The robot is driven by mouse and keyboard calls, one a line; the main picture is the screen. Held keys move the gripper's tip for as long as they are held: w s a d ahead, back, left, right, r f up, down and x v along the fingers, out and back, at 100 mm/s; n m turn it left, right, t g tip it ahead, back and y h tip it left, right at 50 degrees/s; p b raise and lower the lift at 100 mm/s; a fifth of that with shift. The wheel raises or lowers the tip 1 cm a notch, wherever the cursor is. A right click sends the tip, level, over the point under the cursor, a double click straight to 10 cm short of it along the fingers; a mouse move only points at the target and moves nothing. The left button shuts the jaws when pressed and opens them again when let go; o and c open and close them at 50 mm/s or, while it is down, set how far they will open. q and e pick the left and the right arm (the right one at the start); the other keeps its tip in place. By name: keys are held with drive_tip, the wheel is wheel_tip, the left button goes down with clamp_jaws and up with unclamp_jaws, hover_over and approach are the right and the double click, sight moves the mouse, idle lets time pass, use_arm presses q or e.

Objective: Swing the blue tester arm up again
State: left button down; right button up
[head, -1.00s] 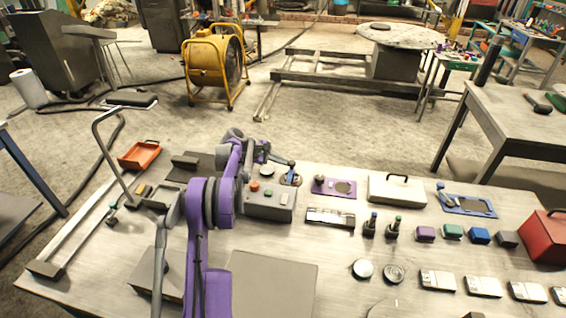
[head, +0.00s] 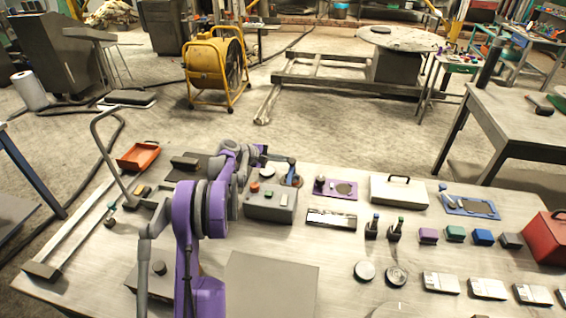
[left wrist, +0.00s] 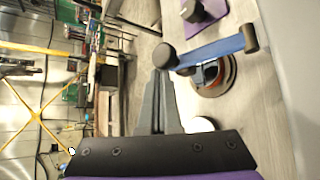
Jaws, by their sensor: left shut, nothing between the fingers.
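The blue tester arm (head: 290,170) stands over a round base with an orange-brown ring (head: 297,181), behind the grey button box. In the left wrist view the blue arm (left wrist: 215,49) runs from a dark pivot at the right to a round dark knob (left wrist: 166,55) at its far end. The knob end looks raised; the exact tilt is hard to tell. My left gripper (head: 272,158) is just left of the blue arm. Its fingers (left wrist: 158,78) are shut and empty, their tips close by the knob; whether they touch cannot be told. My right gripper is not in view.
The grey box (head: 270,203) with red and green buttons stands in front of the tester. A purple plate (head: 335,188) and a white case (head: 398,190) lie to its right. An orange tray (head: 139,156) is at the far left.

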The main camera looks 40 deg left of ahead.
use_arm(q)
drive_tip(key=s+d+r+m+t+b, duration=0.1)
drive_tip(key=s+t, duration=0.1)
drive_tip(key=s, duration=0.1)
drive_tip(key=s+d+r+m+t+b, duration=0.1)
drive_tip(key=s+d+m+t+b, duration=0.1)
drive_tip(key=s+d+r+m+t+b, duration=0.1)
drive_tip(key=s, duration=0.2)
drive_tip(key=shift+s+d+r+m+t, duration=0.2)
drive_tip(key=shift+s+d+m+t, duration=0.1)
drive_tip(key=shift+d+t, duration=0.1)
drive_tip(key=shift+s+d+f+b, duration=0.2)
drive_tip(key=shift+s+b, duration=0.2)
drive_tip(key=shift+s+d+f+b, duration=0.15)
drive_tip(key=shift+s+d+b, duration=0.05)
drive_tip(key=shift+s+b, duration=0.2)
drive_tip(key=shift+s+d+f, duration=0.25)
drive_tip(key=shift+s, duration=0.1)
drive_tip(key=shift+s+d+f+b, duration=0.15)
drive_tip(key=shift+s+d+b, duration=0.05)
drive_tip(key=shift+s+b, duration=0.25)
drive_tip(key=shift+f, duration=0.15)
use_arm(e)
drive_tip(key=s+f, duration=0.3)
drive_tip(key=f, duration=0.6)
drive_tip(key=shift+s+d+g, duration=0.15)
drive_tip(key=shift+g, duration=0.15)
use_arm(q)
drive_tip(key=shift+s, duration=0.1)
drive_tip(key=shift+s, duration=0.1)
